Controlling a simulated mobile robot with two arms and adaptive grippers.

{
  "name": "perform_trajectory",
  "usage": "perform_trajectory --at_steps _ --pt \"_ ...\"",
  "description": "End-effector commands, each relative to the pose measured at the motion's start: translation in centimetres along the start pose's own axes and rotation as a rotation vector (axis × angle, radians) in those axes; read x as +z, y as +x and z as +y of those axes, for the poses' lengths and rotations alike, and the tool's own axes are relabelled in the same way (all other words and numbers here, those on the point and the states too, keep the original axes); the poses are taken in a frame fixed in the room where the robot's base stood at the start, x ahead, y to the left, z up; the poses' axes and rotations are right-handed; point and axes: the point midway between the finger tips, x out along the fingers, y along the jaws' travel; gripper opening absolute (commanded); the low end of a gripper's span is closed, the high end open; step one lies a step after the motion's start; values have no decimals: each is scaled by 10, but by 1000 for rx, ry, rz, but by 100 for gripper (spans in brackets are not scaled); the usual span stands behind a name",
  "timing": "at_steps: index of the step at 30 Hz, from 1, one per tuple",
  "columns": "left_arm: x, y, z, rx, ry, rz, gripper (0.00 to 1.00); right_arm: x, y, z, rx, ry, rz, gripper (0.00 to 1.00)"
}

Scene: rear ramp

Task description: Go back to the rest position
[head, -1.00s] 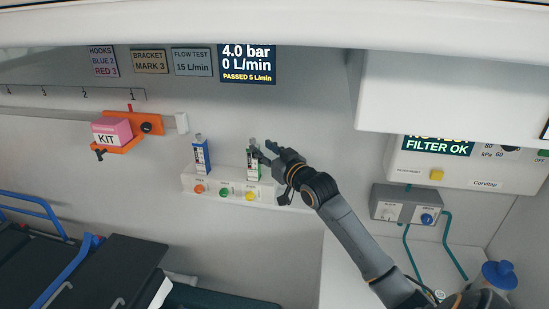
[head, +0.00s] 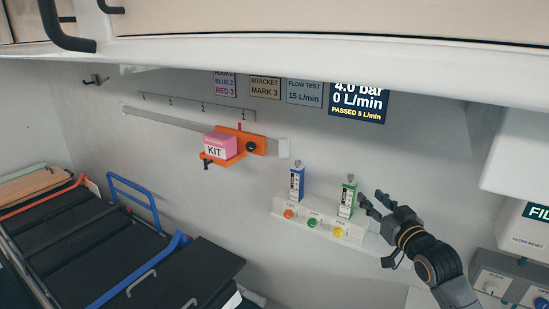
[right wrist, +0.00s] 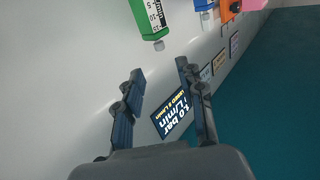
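My right gripper (head: 372,203) is in the head view at the right, just right of the green flowmeter (head: 348,196) on the wall panel. In the right wrist view its two fingers (right wrist: 160,95) stand apart with nothing between them. The green flowmeter (right wrist: 152,20) shows beyond the fingertips there, apart from them. The blue flowmeter (head: 297,182) stands upright to the left on the same panel. My left gripper is not in view.
The white panel (head: 325,229) has orange, green and yellow knobs. A pink kit (head: 221,146) sits in an orange bracket (head: 255,145) on the wall rail. A stretcher (head: 90,240) fills the lower left. A cabinet (head: 515,140) overhangs at the right.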

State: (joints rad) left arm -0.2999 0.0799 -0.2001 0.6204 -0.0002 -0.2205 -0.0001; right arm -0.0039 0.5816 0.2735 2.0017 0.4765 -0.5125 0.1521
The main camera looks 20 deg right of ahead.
Motion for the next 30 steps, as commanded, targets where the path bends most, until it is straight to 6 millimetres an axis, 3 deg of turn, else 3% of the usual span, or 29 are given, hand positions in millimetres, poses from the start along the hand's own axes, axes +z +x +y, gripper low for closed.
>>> perform_trajectory --at_steps 4,8,11,15,18,24,30 --pt "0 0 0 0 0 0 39 14 -3 -8 -6 -5 -35 38" --pt "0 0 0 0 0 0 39 64 -20 -36 -27 -25 -174 38" --pt "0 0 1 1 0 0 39 122 -50 -69 -52 -55 -346 38" --pt "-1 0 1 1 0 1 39 194 -112 -117 -90 -100 -604 38" --pt "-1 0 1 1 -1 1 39 229 -160 -142 -111 -125 -765 38" --pt "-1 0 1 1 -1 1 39 263 -238 -176 -142 -153 -998 38" --pt "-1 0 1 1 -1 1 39 275 -303 -197 -164 -165 -1180 38"
